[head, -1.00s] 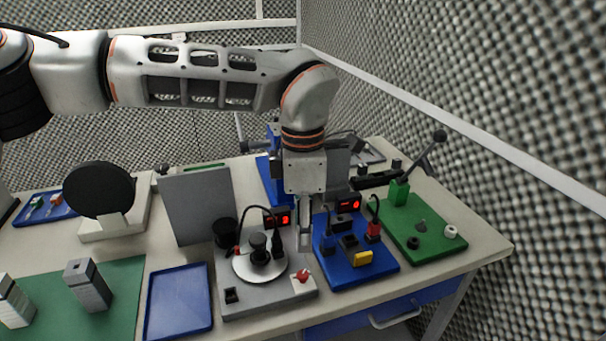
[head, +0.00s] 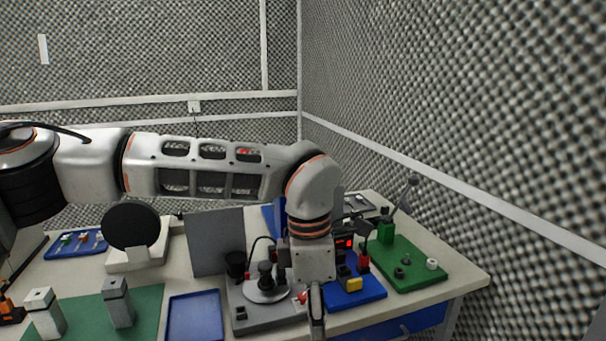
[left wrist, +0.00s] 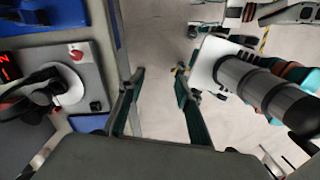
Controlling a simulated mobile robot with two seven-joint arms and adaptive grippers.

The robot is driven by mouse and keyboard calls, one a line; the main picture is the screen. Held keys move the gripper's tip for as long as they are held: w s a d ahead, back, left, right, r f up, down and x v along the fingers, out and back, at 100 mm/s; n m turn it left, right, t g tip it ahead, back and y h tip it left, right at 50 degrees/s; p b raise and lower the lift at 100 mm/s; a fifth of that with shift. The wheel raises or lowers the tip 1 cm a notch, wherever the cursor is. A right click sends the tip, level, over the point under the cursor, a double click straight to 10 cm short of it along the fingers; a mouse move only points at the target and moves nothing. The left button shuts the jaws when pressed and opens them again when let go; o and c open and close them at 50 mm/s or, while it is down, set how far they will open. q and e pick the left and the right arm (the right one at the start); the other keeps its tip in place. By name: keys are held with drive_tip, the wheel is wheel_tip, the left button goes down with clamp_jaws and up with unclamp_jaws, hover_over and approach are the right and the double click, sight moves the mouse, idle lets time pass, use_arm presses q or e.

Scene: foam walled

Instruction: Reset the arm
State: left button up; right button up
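My left arm comes in from the left in the head view, with its wrist bent down over the front part of the bench. My left gripper (head: 316,303) points down near the bench's front edge, beside the grey board (head: 262,320) with the round white disc. In the left wrist view my left gripper (left wrist: 160,74) has its two fingers spread apart, with only floor seen between them. It holds nothing. My right gripper is not seen in either view.
A blue board (head: 372,292) with a yellow block and a green board (head: 420,262) stand right of the gripper. A blue tray (head: 194,318) and an upright grey panel (head: 216,243) are to the left. The foam wall (head: 450,110) bounds the right side.

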use_arm(q)
drive_tip(key=s+d+f+g+h, duration=0.2)
drive_tip(key=s+d+g+h, duration=0.5)
drive_tip(key=s+d, duration=0.75)
drive_tip(key=d+r+n+g+h, duration=0.1)
drive_tip(key=d+r+n+h, duration=0.5)
drive_tip(key=r+h, duration=0.4)
drive_tip(key=w+a+f+n+t+h, duration=0.2)
drive_tip(key=w+a+n+t+h, duration=0.45)
drive_tip(key=w+n+t, duration=0.8)
drive_tip(key=w+a+f+n+t+y, duration=0.4)
drive_tip(key=a+f+n+t+y, duration=0.7)
drive_tip(key=a+f+n, duration=0.6)
drive_tip(key=s+a+f+n+g+y, duration=0.1)
drive_tip(key=s+a+f+n+y, duration=0.3)
drive_tip(key=f, duration=0.4)
drive_tip(key=s+a+f+n+g+y, duration=0.2)
drive_tip(key=a+f+n+y, duration=0.3)
drive_tip(key=f, duration=0.4)
drive_tip(key=s+a+f+n+g+y, duration=0.1)
drive_tip(key=s+a+f+n+g, duration=0.1)
drive_tip(key=s+a+f, duration=0.8)
drive_tip(key=shift+s+a+f+g+y, duration=0.2)
drive_tip(key=shift+s+f+g+y, duration=0.15)
drive_tip(key=shift+s+f+g, duration=0.25)
